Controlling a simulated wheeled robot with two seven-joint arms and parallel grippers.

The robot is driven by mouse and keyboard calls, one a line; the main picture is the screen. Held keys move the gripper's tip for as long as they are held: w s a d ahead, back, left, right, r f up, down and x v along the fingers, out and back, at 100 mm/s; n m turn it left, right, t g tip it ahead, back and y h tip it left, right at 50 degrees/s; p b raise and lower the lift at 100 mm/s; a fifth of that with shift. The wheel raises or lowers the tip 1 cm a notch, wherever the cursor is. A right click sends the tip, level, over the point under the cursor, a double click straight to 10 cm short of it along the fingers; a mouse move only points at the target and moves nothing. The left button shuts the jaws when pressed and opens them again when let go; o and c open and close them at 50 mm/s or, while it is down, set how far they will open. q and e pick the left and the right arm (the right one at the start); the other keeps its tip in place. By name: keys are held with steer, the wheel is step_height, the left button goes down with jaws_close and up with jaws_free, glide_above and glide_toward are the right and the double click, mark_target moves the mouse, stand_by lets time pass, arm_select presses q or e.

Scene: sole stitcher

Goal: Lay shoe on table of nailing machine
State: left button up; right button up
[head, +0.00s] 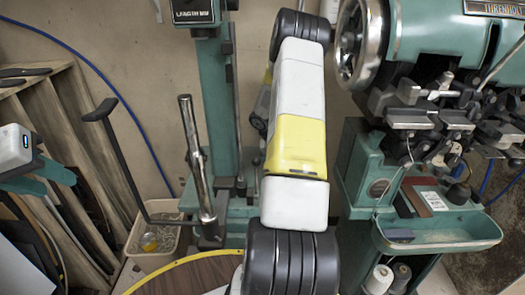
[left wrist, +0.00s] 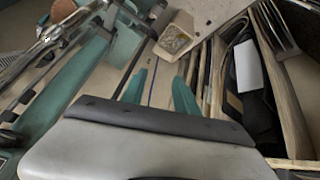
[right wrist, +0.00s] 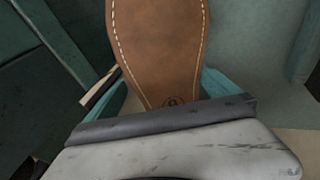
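The shoe (right wrist: 160,45) shows in the right wrist view as a brown leather sole with pale stitching along its edge. Its narrow end lies between the teal fingers of my right gripper (right wrist: 165,90), which is shut on it. In the head view the shoe and right gripper are hidden behind my right arm. My left gripper (head: 45,178) is at the left edge of the head view; its teal fingers (left wrist: 160,90) are apart with nothing between them. A green machine with a column (head: 212,100) stands behind my right arm; I cannot tell whether it is the nailing machine.
Another green machine (head: 430,40) with a handwheel and a tray (head: 440,235) stands at right. A crate (head: 155,240) stands on the floor beside a metal post and black lever (head: 130,160). Wooden racks (head: 70,130) fill the left side near my left gripper.

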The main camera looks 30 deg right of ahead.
steer(key=shift+v, duration=3.85)
steer(key=shift+s, duration=0.1)
